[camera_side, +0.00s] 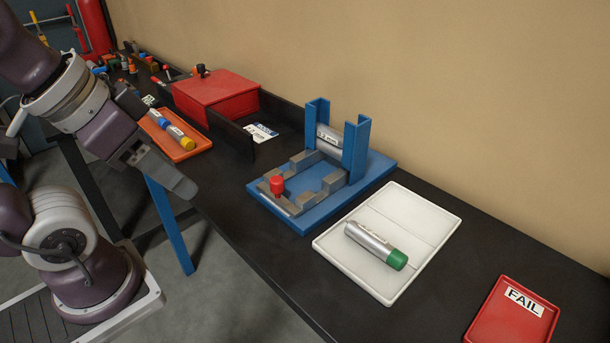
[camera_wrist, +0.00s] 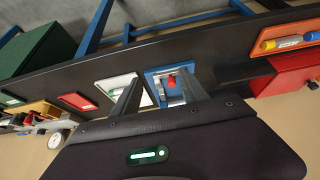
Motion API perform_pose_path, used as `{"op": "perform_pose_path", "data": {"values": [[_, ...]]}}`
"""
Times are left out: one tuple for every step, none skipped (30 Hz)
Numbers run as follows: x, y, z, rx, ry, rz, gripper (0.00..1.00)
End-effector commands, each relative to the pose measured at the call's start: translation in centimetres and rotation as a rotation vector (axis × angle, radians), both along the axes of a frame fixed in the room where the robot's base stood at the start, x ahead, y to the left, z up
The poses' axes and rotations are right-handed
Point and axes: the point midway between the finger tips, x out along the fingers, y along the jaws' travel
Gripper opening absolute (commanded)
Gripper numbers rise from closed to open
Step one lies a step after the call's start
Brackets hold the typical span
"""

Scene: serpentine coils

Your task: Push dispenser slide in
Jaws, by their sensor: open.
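The dispenser has a blue base (camera_side: 318,213) with two blue uprights, and a silver labelled cylinder (camera_side: 329,140) lies between them. Its grey slide (camera_side: 285,203) has a red knob (camera_side: 277,185) at the front left end, away from the uprights. In the wrist view the red knob (camera_wrist: 171,82) shows between my finger outlines. My gripper (camera_side: 184,187) is in the air left of the dispenser, apart from it, with its fingers seen edge-on. In the wrist view my gripper (camera_wrist: 160,90) has its two fingers spread, with nothing held between them.
A white tray (camera_side: 416,213) right of the dispenser holds a silver cylinder with a green cap (camera_side: 376,245). A red FAIL tray (camera_side: 490,326) is at far right. An orange tray (camera_side: 190,154), a red box (camera_side: 216,92) and a black divider (camera_side: 233,138) stand left.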

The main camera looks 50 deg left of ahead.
Motion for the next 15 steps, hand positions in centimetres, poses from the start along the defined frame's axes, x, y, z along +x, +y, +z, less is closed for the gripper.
{"op": "perform_pose_path", "data": {"values": [[0.0,0.0,0.0,0.000,0.000,0.000,0.52],[0.0,0.0,0.0,0.000,0.000,0.000,0.52],[0.0,0.0,0.0,0.000,0.000,0.000,0.52],[0.0,0.0,0.0,0.000,0.000,0.000,0.52],[0.0,0.0,0.0,0.000,0.000,0.000,0.52],[0.0,0.0,0.0,0.000,0.000,0.000,0.52],[0.0,0.0,0.0,0.000,0.000,0.000,0.52],[0.0,0.0,0.0,0.000,0.000,0.000,0.52],[0.0,0.0,0.0,0.000,0.000,0.000,0.52],[0.0,0.0,0.0,0.000,0.000,0.000,0.52],[0.0,0.0,0.0,0.000,0.000,0.000,0.46],[0.2,0.0,0.1,-0.001,0.005,0.003,0.46],[0.6,0.0,0.3,-0.005,0.016,0.009,0.46],[1.1,0.1,0.5,-0.009,0.034,0.018,0.46],[2.3,0.1,0.8,-0.018,0.069,0.034,0.46]]}}
